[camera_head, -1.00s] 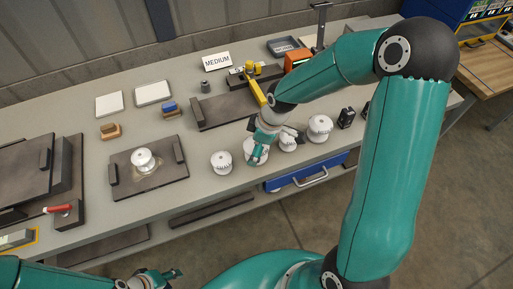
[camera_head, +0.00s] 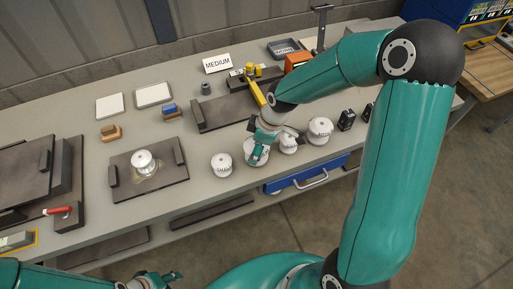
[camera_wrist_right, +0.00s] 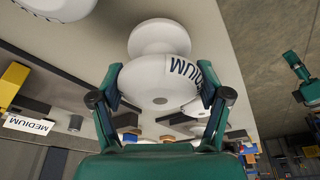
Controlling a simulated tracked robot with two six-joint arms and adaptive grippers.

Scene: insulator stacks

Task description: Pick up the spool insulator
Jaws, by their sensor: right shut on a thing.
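My right gripper (camera_wrist_right: 160,86) is shut on a white spool insulator (camera_wrist_right: 165,52). The wrist view shows a finger on each side of its near disc, which carries the word MEDIUM. In the head view, my right gripper (camera_head: 262,147) is at the front row of white insulators and partly covers the held one (camera_head: 255,158). I cannot tell whether it is clear of the table. My left gripper (camera_head: 167,278) is low in the head view, in front of the bench, away from the insulators; its opening is unclear.
White insulators stand beside it, one to the left (camera_head: 221,165), a small one (camera_head: 288,144) and another (camera_head: 320,130) to the right. A dark plate (camera_head: 125,178) bears a white insulator (camera_head: 143,161). A MEDIUM sign (camera_head: 217,62) and a yellow-topped fixture (camera_head: 255,90) stand behind.

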